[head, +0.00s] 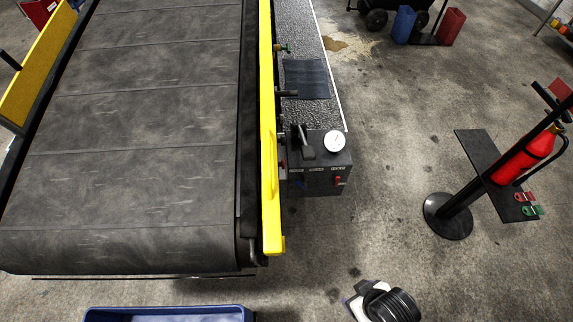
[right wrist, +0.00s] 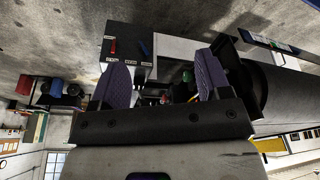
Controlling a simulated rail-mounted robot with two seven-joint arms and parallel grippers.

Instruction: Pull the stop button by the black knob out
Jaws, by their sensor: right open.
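The control box (head: 325,178) stands at the near end of the conveyor's side ledge. It carries a black upright lever or knob (head: 306,143) on top. A small red part (head: 282,165), perhaps the stop button, is at its left edge, partly hidden by the yellow rail. My right gripper (head: 360,300) is at the bottom of the head view, apart from the box and nearer me. In the right wrist view, its two purple pads (right wrist: 162,82) are spread with nothing clearly held. The box (right wrist: 128,48) appears beyond them. My left gripper is not in view.
The yellow rail (head: 269,120) runs along the belt (head: 140,130). A dial gauge (head: 334,141) and a red switch (head: 338,181) are on the box. A stand with a red extinguisher (head: 523,158) is at right. The floor between is clear.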

